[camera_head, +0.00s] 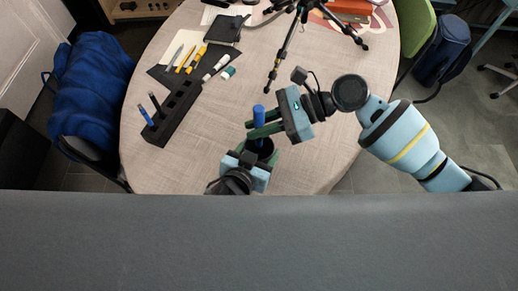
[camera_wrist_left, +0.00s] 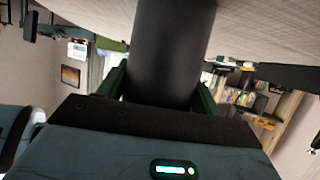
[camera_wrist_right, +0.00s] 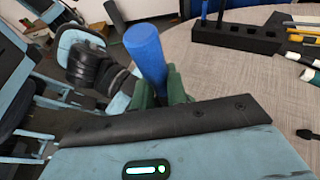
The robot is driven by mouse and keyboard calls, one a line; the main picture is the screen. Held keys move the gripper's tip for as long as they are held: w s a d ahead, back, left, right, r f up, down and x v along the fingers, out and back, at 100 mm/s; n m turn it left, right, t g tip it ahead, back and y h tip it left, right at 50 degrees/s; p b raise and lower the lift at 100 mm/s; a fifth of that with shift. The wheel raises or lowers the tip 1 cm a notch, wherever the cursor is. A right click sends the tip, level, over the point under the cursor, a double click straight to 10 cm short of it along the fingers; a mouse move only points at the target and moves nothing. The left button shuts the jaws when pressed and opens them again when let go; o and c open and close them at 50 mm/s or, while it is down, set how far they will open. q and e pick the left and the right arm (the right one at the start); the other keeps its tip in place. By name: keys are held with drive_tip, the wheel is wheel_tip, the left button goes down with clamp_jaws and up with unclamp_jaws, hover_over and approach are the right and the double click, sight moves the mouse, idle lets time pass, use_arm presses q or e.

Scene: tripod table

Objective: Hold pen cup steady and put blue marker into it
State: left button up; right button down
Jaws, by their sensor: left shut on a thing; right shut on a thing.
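The black pen cup (camera_head: 268,154) is near the front edge of the round table. My left gripper (camera_head: 258,158) is shut on it; the cup's dark wall fills the space between the fingers in the left wrist view (camera_wrist_left: 168,50). My right gripper (camera_head: 256,127) is shut on the blue marker (camera_head: 258,112) and holds it upright over the cup.
A black slotted block (camera_head: 178,115) with a blue pen and a dark pen stands at the left. Behind it lie pencils, markers and a dark notebook (camera_head: 222,29). A black tripod (camera_head: 285,48) stands at the back. The table (camera_head: 170,170) is bare at front left.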

drive_tip(key=shift+f, duration=1.45)
drive_tip(key=c, duration=1.3)
unclamp_jaws()
